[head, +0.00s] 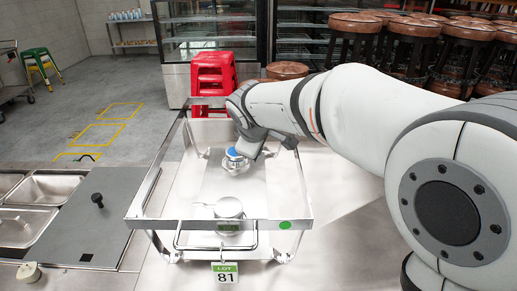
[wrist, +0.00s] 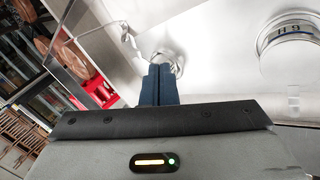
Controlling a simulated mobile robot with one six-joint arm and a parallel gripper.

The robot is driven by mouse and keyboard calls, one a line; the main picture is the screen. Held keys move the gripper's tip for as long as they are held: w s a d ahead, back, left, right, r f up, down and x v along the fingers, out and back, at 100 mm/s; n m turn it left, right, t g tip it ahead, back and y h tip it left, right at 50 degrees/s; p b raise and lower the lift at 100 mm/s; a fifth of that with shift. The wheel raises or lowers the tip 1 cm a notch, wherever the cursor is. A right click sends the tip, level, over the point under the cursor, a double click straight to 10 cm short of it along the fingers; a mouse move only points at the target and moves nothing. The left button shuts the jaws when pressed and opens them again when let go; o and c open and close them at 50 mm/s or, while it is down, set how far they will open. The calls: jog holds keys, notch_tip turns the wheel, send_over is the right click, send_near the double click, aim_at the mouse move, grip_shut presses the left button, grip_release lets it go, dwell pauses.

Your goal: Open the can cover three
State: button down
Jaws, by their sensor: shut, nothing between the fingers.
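Two silver cans stand inside a clear-sided metal frame (head: 295,185) in the head view. I cannot tell which cover is number three. In the wrist view my gripper (wrist: 160,68) is shut and empty, its dark blue fingers together. The fingertips overlap a shiny round metal piece (wrist: 172,56); contact is unclear. A can with a blue-lettered band (wrist: 290,30) is at the right of the wrist view.
A wire handle and a "LOT 81" tag (head: 225,272) are at the frame's front. A grey lid with black knob (head: 97,200) and steel pans (head: 55,188) lie left. Red stools (head: 213,73) stand behind. Brown stools (head: 410,45) stand back right.

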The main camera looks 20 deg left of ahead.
jog(key=w+f+n+p, duration=0.2)
jog(key=n, duration=0.4)
jog(key=w+a+f+n+g+h+p, duration=0.1)
jog(key=w+f+n, duration=0.1)
jog(key=n, duration=0.4)
jog(key=w+f+n+g+p, duration=0.1)
jog(key=w+f+n+p, duration=0.1)
jog(key=n, duration=0.4)
jog(key=shift+a+f+h+p, duration=0.3)
jog(key=shift+a+f+h, duration=0.1)
jog(key=shift+f, duration=0.35)
jog(key=w, duration=0.2)
jog(key=w+p, duration=0.1)
jog(key=shift+d+f, duration=0.2)
jog(key=shift+d, duration=0.1)
jog(key=shift+w, duration=0.5)
